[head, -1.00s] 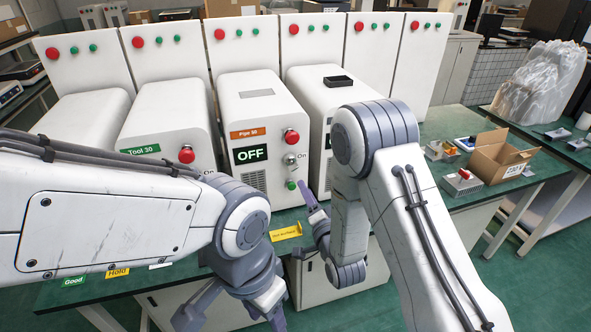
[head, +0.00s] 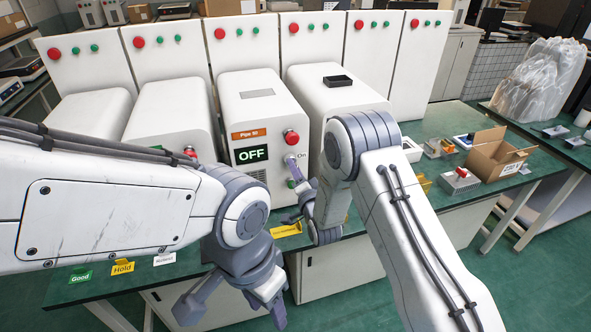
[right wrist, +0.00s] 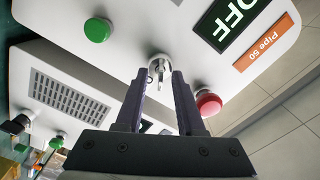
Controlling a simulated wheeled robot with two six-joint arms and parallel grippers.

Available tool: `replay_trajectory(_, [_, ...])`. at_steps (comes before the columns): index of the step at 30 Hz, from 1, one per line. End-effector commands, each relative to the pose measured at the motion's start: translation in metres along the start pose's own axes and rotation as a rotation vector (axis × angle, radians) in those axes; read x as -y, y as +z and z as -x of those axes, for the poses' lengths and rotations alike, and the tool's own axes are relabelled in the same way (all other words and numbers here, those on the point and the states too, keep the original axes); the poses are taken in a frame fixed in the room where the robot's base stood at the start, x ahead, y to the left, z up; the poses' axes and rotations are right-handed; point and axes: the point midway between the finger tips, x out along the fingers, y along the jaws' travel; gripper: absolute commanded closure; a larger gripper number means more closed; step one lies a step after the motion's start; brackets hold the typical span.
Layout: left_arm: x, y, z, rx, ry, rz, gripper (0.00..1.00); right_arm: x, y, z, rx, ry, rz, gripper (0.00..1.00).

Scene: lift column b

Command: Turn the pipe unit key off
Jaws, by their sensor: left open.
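The pipe unit (head: 262,100) is a white cabinet with an orange "Pipe 50" label and a display (head: 251,154) reading OFF. Its silver key switch (right wrist: 160,66) lies between the red button (right wrist: 208,102) and the green button (right wrist: 97,30) in the right wrist view. My right gripper (right wrist: 161,76) has its fingers on either side of the key, with gaps visible, so it looks open around it. In the head view the gripper covers the key. My left gripper (head: 232,310) is open and empty, low in front of the bench.
Other white units stand on both sides of the pipe unit. The green bench (head: 462,205) carries a cardboard box (head: 494,156) and small parts at the right. Green, yellow and white label cards stand on its left part. A yellow tag (head: 287,229) lies before the pipe unit.

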Motion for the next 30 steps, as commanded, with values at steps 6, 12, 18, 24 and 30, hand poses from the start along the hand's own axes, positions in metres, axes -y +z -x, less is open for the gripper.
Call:
replay_trajectory(6, [0.000,0.000,0.000,0.000,0.000,0.000,0.50,0.000,0.000,0.000,0.000,0.000,0.000,1.00])
replay_trajectory(12, [0.000,0.000,-0.001,0.000,0.000,0.000,0.50,-0.001,0.000,0.000,0.000,0.000,0.006,1.00])
replay_trajectory(18, [0.001,0.001,-0.009,0.000,0.000,0.000,0.50,-0.002,0.001,0.000,0.000,0.001,0.059,1.00])
replay_trajectory(24, [0.002,0.001,-0.025,0.000,0.000,0.000,0.50,-0.003,0.002,0.000,-0.001,-0.001,0.185,1.00])
replay_trajectory(30, [0.003,0.002,-0.045,0.000,0.000,0.000,0.50,-0.004,0.003,0.000,-0.001,-0.001,0.364,1.00])
